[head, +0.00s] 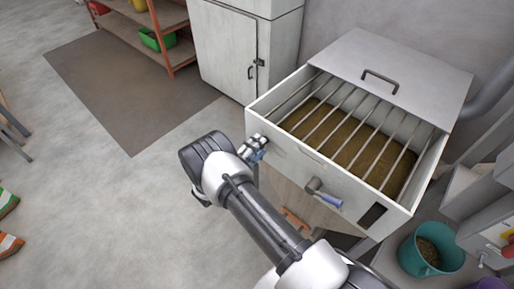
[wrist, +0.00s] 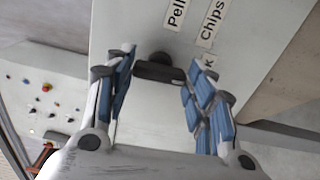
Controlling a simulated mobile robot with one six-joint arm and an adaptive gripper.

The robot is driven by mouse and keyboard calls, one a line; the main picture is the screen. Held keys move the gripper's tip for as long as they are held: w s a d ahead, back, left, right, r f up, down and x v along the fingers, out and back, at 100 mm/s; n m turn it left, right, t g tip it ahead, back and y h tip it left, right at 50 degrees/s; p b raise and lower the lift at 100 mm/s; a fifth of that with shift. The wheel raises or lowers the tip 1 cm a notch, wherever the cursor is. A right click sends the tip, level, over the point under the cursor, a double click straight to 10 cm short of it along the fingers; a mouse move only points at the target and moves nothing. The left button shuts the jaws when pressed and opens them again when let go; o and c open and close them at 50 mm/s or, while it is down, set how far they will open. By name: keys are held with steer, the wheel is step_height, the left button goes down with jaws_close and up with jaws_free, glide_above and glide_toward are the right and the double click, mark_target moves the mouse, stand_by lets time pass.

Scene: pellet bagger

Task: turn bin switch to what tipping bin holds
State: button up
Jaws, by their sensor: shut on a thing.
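The white bin (head: 280,160) stands open at right in the head view, with metal bars across its top. Under the bars lies a fine-looking brown fill (head: 345,150); its exact kind is too small to tell. My gripper (head: 258,150) is at the bin's front wall near its left corner. In the wrist view the dark switch knob (wrist: 160,68) sits between my fingers (wrist: 160,75), which are shut on it. Printed labels beside it read "Pell…" (wrist: 175,12) and "Chips" (wrist: 213,22); a third is mostly hidden by a finger. Which label the knob points to is unclear.
A crank with a blue grip (head: 327,200) sticks out of the front wall, right of my gripper. The lid (head: 400,75) lies back behind the bars. A teal bucket (head: 410,255) with brown contents stands at lower right.

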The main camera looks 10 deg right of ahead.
steer(key=shift+m, duration=0.5)
steer(key=o, duration=1.1)
steer(key=shift+c, duration=0.2)
steer(key=v, duration=1.2)
